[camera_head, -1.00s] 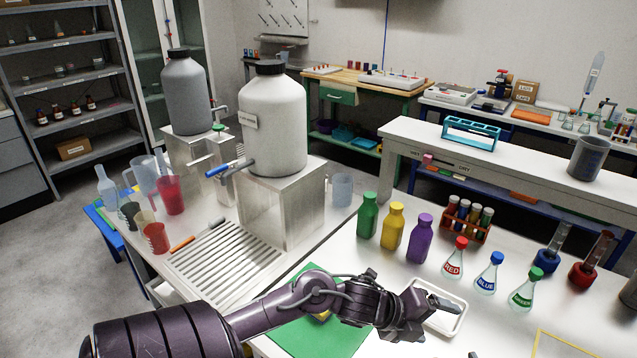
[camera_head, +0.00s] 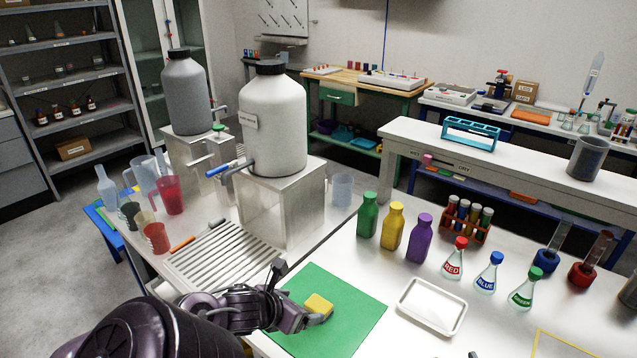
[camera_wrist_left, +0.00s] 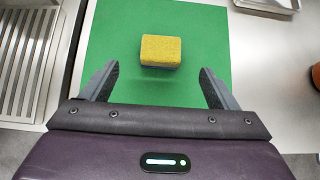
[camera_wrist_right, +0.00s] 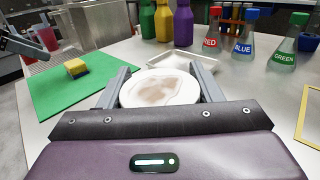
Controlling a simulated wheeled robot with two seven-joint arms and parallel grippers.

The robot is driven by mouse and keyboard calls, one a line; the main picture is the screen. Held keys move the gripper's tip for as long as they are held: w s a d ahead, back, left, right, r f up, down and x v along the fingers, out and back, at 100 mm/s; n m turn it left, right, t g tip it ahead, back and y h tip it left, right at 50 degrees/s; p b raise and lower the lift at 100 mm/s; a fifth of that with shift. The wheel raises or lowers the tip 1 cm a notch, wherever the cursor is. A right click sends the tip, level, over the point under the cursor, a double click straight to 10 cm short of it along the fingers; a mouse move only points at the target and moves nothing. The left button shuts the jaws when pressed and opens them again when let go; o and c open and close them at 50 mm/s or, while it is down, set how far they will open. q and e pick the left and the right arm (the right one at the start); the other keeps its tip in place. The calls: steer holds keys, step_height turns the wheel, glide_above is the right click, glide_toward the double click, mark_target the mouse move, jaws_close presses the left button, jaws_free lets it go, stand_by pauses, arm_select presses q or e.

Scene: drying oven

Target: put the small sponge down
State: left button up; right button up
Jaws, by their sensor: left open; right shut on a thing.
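The small sponge (camera_head: 319,306), a yellow block, lies on the green mat (camera_head: 345,327). It also shows in the left wrist view (camera_wrist_left: 160,50) and, with a dark lower layer, in the right wrist view (camera_wrist_right: 76,68). My left gripper (camera_head: 298,292) is open at the mat's left side, and its fingers point toward the sponge. In the left wrist view the sponge is just beyond the fingertips (camera_wrist_left: 159,72), centred between them and apart from both. My right gripper (camera_wrist_right: 160,68) is shut on a round white dish (camera_wrist_right: 160,90) with a brownish stain.
A white tray (camera_head: 432,307) lies empty to the right of the mat. Green, yellow and purple bottles (camera_head: 393,227) and labelled flasks (camera_head: 454,262) stand behind it. A slatted drain rack (camera_head: 222,254) and a large white carboy (camera_head: 277,120) are at the left.

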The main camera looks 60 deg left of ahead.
mark_target(318, 304)
arm_select(q)
steer(key=x, duration=1)
steer(key=shift+s+r, duration=0.1)
steer(key=c, duration=1.1)
step_height(318, 304, up, 10)
steer(key=shift+d+r, duration=0.1)
